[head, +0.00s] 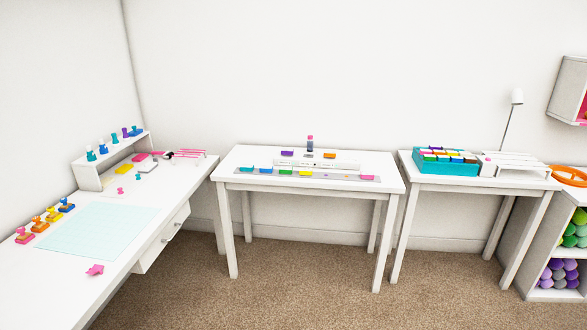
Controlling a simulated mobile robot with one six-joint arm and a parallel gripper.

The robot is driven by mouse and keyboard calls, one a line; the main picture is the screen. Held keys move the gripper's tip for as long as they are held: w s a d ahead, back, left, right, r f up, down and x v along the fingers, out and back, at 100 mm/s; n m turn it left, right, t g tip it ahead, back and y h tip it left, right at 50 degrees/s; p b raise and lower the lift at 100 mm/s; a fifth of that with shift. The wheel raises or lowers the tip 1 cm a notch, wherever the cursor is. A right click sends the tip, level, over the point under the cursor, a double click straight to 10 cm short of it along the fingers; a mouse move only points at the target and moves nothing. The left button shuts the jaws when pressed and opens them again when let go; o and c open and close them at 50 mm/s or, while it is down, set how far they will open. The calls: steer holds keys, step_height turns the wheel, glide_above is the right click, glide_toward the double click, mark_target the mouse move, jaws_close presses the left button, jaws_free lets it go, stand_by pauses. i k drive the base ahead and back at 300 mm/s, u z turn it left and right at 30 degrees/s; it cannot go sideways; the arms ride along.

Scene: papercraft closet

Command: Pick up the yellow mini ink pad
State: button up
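A small yellow block (306,173), which looks like the yellow mini ink pad, lies in a row of coloured pads on a grey strip (270,174) near the front of the middle white table (230,158). A green pad (286,172) is to its left and a pink one (367,177) is further to its right. A larger yellow piece (123,168) lies on the left desk. My gripper is not in view.
Behind the row are a white riser, a purple pad (287,153), an orange pad (329,155) and a pink-topped bottle (310,143). A teal crate (447,168) stands on the right table. The carpet (310,285) before the middle table is clear.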

mark_target(303, 171)
steer(key=u, duration=0.35)
steer(key=i, duration=0.85)
steer(key=u, duration=0.65)
steer(key=i, duration=1.5)
steer(key=u, duration=0.3)
